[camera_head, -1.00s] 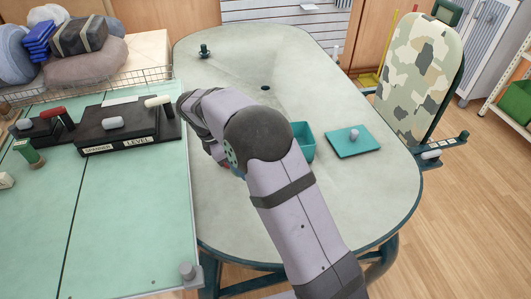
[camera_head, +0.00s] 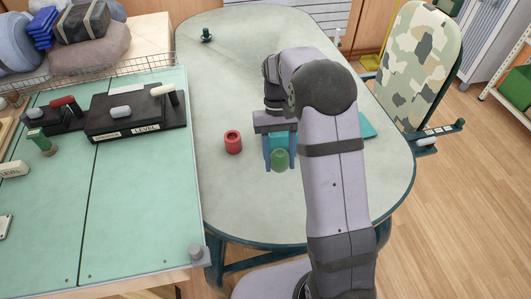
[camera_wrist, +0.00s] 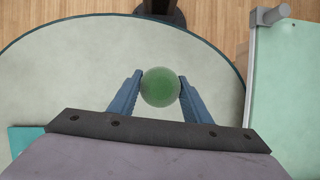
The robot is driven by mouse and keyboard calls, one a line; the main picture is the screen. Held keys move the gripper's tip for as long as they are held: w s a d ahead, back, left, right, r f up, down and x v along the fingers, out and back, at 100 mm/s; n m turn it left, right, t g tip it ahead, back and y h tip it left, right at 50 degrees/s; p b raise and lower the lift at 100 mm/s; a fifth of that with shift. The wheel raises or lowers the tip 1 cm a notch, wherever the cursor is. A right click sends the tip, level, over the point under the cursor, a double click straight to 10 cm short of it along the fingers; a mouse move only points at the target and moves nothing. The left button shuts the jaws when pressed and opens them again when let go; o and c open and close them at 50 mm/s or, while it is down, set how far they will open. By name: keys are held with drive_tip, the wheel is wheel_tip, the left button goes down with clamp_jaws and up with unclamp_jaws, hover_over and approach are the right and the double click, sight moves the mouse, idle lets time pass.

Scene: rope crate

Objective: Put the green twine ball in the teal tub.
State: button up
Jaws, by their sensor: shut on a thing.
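The green twine ball (camera_head: 279,160) is held between the blue fingers of my gripper (camera_head: 281,163). In the wrist view the ball (camera_wrist: 160,87) sits between the two fingertips (camera_wrist: 160,90), which press on its sides.
A red hollow cylinder (camera_head: 233,143) stands on the oval table (camera_head: 225,90), left of my gripper. The green bench (camera_head: 130,200) with a black level block (camera_head: 130,118) is at left. The table's left-front area is clear.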

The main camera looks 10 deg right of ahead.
drive_tip(key=w+d+r+m+y+p, duration=0.2)
drive_tip(key=w+d+m+p, duration=0.15)
drive_tip(key=m+p, duration=0.35)
drive_tip(key=m+t+h+p, duration=0.2)
drive_tip(key=m+t+p, duration=0.5)
drive_tip(key=m, duration=1.9)
hover_over(279, 134)
drive_tip(key=s+b, duration=0.2)
drive_tip(key=b, duration=0.1)
drive_tip(key=shift+s+d+f+t, duration=0.15)
drive_tip(key=shift+f+t, duration=0.45)
drive_tip(key=shift+t, duration=0.5)
drive_tip(key=shift+p, duration=0.4)
drive_tip(key=shift+f+b, duration=4.8)
drive_tip(key=shift+f, duration=2.4)
drive_tip(key=shift+f+b, duration=0.35)
drive_tip(key=shift+f, duration=0.15)
drive_tip(key=o, duration=1.3)
drive_tip(key=shift+o, duration=0.2)
